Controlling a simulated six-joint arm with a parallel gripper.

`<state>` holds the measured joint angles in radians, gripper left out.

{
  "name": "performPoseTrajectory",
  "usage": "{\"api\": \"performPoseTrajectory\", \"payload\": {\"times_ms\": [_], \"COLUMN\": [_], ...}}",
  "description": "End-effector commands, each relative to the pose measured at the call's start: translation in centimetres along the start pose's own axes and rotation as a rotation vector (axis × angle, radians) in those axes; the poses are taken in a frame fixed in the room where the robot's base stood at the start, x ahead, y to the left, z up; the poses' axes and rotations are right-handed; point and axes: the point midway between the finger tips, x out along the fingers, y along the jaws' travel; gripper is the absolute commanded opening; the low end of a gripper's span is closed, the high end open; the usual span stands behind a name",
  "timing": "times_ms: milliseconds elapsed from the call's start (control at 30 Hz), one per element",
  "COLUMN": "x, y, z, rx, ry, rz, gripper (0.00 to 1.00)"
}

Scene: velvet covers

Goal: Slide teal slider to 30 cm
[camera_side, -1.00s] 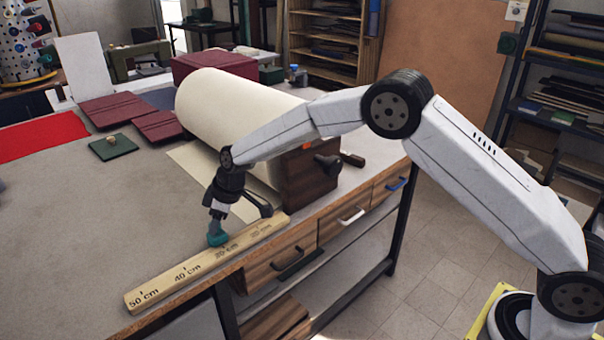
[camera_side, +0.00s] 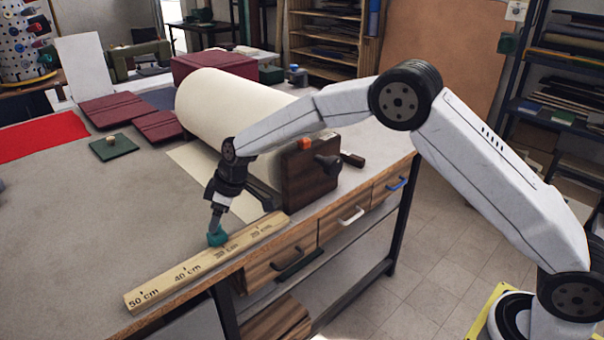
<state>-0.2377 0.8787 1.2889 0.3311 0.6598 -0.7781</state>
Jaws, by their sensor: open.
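The teal slider (camera_side: 217,237) sits at the back edge of the wooden ruler (camera_side: 165,285), beside the 30 cm mark. The ruler lies along the front edge of the table, with 50 cm at the near left end and smaller numbers toward the upper right. My gripper (camera_side: 218,220) is open and points down just above the slider. One finger reaches close to the slider's top; whether they touch is unclear.
A large cream roll (camera_side: 235,110) with a dark wooden end block (camera_side: 308,178) stands right behind my gripper. Burgundy covers (camera_side: 112,107), a green pad (camera_side: 114,147) and red cloth (camera_side: 40,137) lie at the back left. The grey table left of the ruler is clear.

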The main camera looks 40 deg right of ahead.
Motion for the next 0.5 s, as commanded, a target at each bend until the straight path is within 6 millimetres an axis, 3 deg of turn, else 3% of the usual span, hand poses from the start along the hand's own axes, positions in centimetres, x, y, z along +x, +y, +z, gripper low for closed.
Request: {"api": "performPoseTrajectory", "payload": {"times_ms": [500], "x": [-5.4], "y": [0.1], "z": [0.0], "rx": [0.0], "ry": [0.001], "rz": [0.002], "gripper": [0.78]}}
